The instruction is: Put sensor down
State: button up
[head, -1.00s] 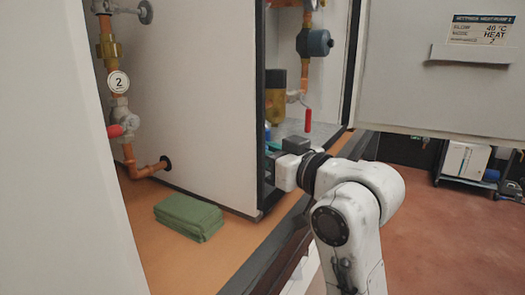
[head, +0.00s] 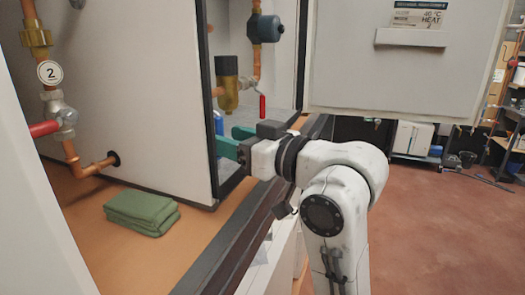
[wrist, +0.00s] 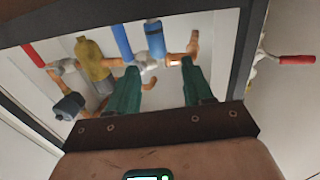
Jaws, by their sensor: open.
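My gripper (head: 230,140) reaches in at the cabinet's open front, with its green fingers just right of the white panel's edge. In the wrist view my gripper (wrist: 158,85) has its two green fingers spread apart, with no object clamped between them. A blue cylinder (wrist: 155,40) and a longer blue bar (wrist: 122,42) show beyond the fingertips, beside copper pipework. A small blue thing (head: 218,122) is partly hidden behind the panel edge in the head view. I cannot tell for certain which blue thing is the sensor.
A yellow-brown filter (head: 228,85) and a red-handled valve (head: 262,106) stand inside the cabinet. The cabinet door (head: 375,75) stands open at the right. A folded green cloth (head: 140,210) lies on the ledge at the left. The floor at the right has free room.

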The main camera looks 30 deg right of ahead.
jog(key=b+v, duration=0.2)
jog(key=v, duration=0.1)
jog(key=b+v, duration=0.1)
jog(key=b, duration=0.1)
jog(key=shift+s+d+f, duration=0.2)
jog(key=shift+s+f, duration=0.1)
jog(key=shift+s, duration=0.05)
jog(key=shift+r+b+v, duration=0.25)
jog(key=shift+b+v, duration=1.05)
jog(key=shift+b, duration=2.75)
